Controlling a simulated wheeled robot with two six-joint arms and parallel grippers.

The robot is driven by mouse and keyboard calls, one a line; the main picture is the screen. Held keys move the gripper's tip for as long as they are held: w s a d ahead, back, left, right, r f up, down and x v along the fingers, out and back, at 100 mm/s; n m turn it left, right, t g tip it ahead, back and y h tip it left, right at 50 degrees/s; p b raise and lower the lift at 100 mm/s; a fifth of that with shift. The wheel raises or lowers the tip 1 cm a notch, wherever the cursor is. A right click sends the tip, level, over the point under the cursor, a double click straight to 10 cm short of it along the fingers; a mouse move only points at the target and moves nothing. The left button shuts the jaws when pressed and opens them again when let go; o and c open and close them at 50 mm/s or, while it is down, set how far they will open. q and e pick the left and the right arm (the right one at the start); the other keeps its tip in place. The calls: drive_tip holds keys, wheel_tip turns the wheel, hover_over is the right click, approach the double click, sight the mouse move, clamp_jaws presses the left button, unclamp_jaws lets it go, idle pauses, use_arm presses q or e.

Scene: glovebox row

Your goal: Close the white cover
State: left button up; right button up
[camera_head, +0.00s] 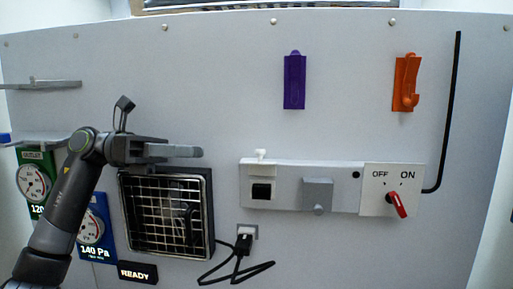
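The white cover (261,154) shows as a small white piece standing up at the top of a white housing on the grey strip. Below it the dark square opening (261,191) is exposed, so the cover is raised. My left gripper (198,152) points right, in front of the wall panel, at about the cover's height in the picture and left of it, apart from it. Its fingers overlap in this view, so their gap cannot be judged. Nothing shows held in it. My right gripper is out of view.
A grey cover (318,194) and a red rotary switch (397,204) sit farther right on the strip. A fan grille (168,215) is below my gripper. A black plug (243,244) with a loose cable is below the strip. Purple (294,80) and orange (406,83) pieces hang above.

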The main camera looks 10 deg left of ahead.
sight(261, 163)
use_arm(q)
drive_tip(key=d+p, duration=0.2)
drive_tip(key=d, duration=0.4)
drive_tip(key=d+p, duration=0.3)
drive_tip(key=d, duration=0.3)
drive_tip(key=shift+w+r, duration=0.1)
drive_tip(key=shift+r, duration=0.1)
drive_tip(key=shift+d, duration=0.1)
drive_tip(key=shift+c, duration=0.2)
